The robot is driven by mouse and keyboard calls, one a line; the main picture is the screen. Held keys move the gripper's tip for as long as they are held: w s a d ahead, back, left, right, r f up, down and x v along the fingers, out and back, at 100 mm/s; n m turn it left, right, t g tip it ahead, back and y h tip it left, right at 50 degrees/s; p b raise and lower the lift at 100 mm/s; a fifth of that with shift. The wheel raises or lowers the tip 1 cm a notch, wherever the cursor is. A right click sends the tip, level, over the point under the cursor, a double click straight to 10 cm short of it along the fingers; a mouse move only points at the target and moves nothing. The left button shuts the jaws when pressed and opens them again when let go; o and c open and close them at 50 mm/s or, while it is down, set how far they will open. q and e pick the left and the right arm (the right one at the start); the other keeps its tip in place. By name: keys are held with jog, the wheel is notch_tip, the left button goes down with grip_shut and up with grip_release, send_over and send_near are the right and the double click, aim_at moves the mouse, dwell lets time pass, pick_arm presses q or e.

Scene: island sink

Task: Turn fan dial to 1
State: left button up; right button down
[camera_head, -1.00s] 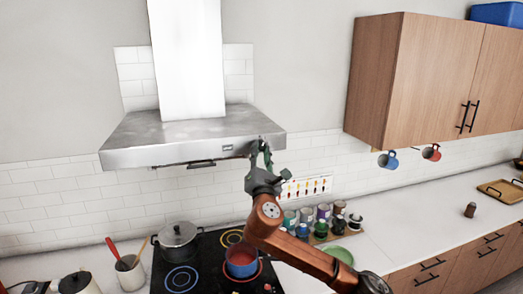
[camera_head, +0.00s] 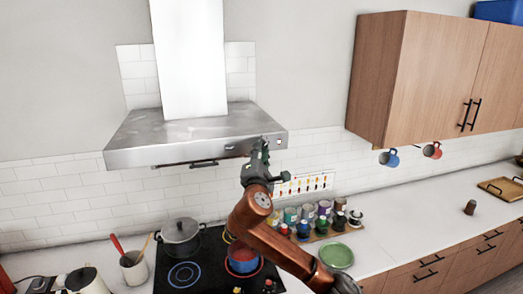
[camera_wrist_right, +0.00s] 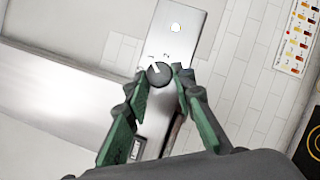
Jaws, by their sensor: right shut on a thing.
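The fan dial (camera_wrist_right: 159,74) is a small dark round knob on the metal front of the range hood (camera_head: 195,135). In the right wrist view a white pointer mark on the dial points to the upper left, with small numerals beside it. My right gripper (camera_wrist_right: 160,76) has one green finger on each side of the dial and is shut on it. In the head view my right gripper (camera_head: 262,152) is at the right end of the hood front and hides the dial. My left gripper is not in view.
Below are the cooktop (camera_head: 205,243), a grey pot (camera_head: 180,237) and a blue-and-red pot (camera_head: 242,258). Several jars (camera_head: 322,222) and a green plate (camera_head: 336,255) stand to the right. A wooden wall cabinet (camera_head: 430,85) hangs at the right.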

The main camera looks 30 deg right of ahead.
jog(key=c, duration=1.7)
grip_release()
jog(key=shift+d, duration=0.1)
jog(key=shift+o, duration=0.4)
jog(key=shift+s, duration=0.1)
jog(key=v, duration=1.2)
jog(key=shift+f, duration=0.1)
